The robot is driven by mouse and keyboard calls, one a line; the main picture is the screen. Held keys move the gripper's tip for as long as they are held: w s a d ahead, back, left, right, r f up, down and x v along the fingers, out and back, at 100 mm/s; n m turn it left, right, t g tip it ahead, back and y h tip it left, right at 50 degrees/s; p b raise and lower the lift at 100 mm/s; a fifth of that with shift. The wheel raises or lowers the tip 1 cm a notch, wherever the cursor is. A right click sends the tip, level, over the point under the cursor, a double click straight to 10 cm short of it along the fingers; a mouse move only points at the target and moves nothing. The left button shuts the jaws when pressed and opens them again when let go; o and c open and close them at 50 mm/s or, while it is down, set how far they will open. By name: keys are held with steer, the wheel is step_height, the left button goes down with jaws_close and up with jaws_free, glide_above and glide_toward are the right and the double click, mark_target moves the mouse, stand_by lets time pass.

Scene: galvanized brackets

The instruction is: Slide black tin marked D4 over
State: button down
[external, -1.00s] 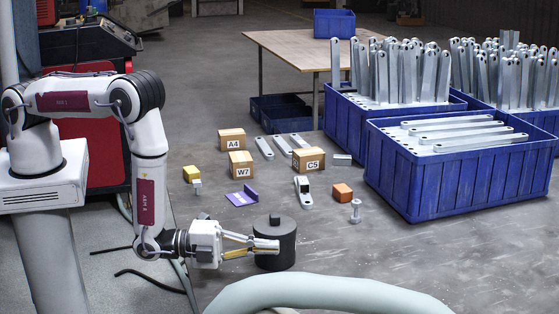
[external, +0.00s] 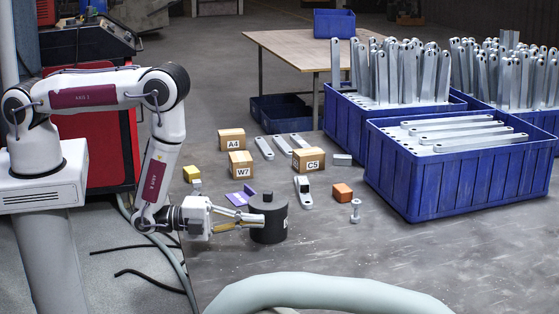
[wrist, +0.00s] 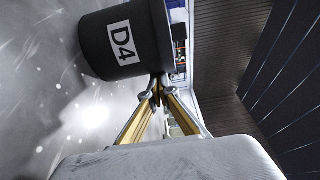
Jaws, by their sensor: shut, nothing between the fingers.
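A purple bracket (external: 239,198) lies just behind-left of the tin. Boxes W7 (external: 240,165), A4 (external: 231,140) and C5 (external: 308,160), an orange block (external: 342,193) and a bolt (external: 355,211) stand beyond. A pale hose (external: 330,288) crosses the front. Floor right of the tin is clear.

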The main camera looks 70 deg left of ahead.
steer(key=shift+a, duration=3.4)
steer(key=shift+d, duration=0.15)
